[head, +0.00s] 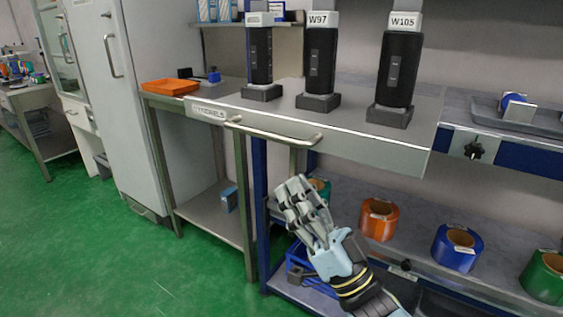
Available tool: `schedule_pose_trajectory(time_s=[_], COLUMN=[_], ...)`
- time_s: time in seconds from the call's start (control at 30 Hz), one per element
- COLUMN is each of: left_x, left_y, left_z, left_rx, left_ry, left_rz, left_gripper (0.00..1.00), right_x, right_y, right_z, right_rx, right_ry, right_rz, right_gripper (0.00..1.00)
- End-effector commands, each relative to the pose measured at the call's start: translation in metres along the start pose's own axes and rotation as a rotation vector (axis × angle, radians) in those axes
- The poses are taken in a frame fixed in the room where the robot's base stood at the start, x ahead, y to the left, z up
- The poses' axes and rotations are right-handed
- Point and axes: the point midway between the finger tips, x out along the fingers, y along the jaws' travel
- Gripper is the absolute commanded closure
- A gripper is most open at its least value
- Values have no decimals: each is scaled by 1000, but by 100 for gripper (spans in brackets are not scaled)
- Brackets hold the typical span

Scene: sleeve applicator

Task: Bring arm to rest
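My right gripper (298,188) is in the lower middle of the head view, at the end of my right arm. Its grey fingers point up and to the left, close to one another. It is below and in front of the drawer handle (272,132) in the picture. No object shows between its fingers, but their gap is too small to read. My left gripper and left arm are out of view. Three black sleeve applicators stand upright on grey bases on the drawer top: one at the left (260,58), W97 (320,62) in the middle, W105 (400,70) at the right.
The pulled-out drawer (390,150) juts over the lower shelf. On that shelf are an orange roll (379,219), a blue roll (457,247) and a green roll (543,277). A blue crate (297,262) is behind my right gripper. The green floor (130,255) at left is clear.

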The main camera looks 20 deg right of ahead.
Motion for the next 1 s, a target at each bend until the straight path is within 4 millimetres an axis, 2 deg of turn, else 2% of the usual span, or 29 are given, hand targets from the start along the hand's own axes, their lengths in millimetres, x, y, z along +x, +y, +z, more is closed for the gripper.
schedule_pose_trajectory(time_s=[0.13,0.63,0.73,0.77,0.87,0.97,1.0], left_x=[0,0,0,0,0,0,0], left_y=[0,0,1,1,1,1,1], left_z=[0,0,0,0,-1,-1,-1], left_rx=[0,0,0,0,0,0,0], left_ry=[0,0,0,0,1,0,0], left_rz=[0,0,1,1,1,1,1], left_gripper=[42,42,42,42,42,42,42], right_x=[-15,-17,-28,-37,-80,-142,-173], right_y=[0,0,-1,-2,6,26,34], right_z=[0,0,3,5,27,63,78], right_rx=[0,0,5,9,38,37,28], right_ry=[-1,0,-19,-35,-132,-313,-400], right_rz=[1,1,11,19,99,262,333], right_gripper=[77,77,77,77,77,77,77])
